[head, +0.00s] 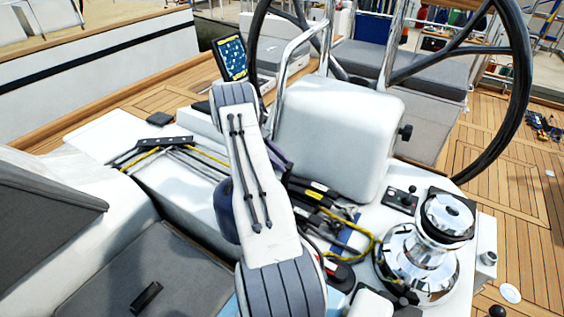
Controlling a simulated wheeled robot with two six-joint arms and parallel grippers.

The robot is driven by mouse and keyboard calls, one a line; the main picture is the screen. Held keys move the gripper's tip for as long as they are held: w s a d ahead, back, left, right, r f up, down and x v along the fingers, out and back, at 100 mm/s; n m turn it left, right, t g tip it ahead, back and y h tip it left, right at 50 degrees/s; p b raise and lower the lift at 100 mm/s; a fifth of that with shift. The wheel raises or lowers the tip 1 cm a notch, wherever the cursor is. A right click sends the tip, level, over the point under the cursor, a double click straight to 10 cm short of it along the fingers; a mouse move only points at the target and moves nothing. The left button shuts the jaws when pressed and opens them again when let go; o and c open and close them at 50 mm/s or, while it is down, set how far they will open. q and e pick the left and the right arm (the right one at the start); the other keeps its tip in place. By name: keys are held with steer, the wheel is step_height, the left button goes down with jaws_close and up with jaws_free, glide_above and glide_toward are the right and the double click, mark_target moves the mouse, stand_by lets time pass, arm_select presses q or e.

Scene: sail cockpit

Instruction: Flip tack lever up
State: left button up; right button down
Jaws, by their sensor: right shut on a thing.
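A bank of dark rope-clutch levers with yellow labels (318,190) lies on the white cockpit coaming, just right of my right arm. I cannot read which one is the tack lever, and part of the bank is hidden behind my arm. My right arm rises from the bottom middle and bends back down behind its own link. My right gripper (296,186) is mostly hidden there, low at the left end of the bank. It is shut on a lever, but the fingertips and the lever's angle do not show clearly. My left gripper is not in view.
A chrome winch (430,245) stands right of the levers, with a yellow rope (368,243) beside it. A white pedestal (340,135) and the black steering wheel (522,80) rise behind. A small control panel (401,199) sits near the winch. A display (231,58) stands at the back.

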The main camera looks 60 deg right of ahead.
steer(key=shift+w, duration=0.1)
steer(key=c, duration=1)
jaws_free()
steer(key=shift+o, duration=0.2)
steer(key=shift+r, duration=0.1)
steer(key=shift+r, duration=0.35)
steer(key=s+d+r+b, duration=0.2)
steer(key=s+r+b, duration=0.2)
steer(key=s+r, duration=0.6)
steer(key=shift+s+d, duration=0.2)
steer(key=shift+s, duration=0.5)
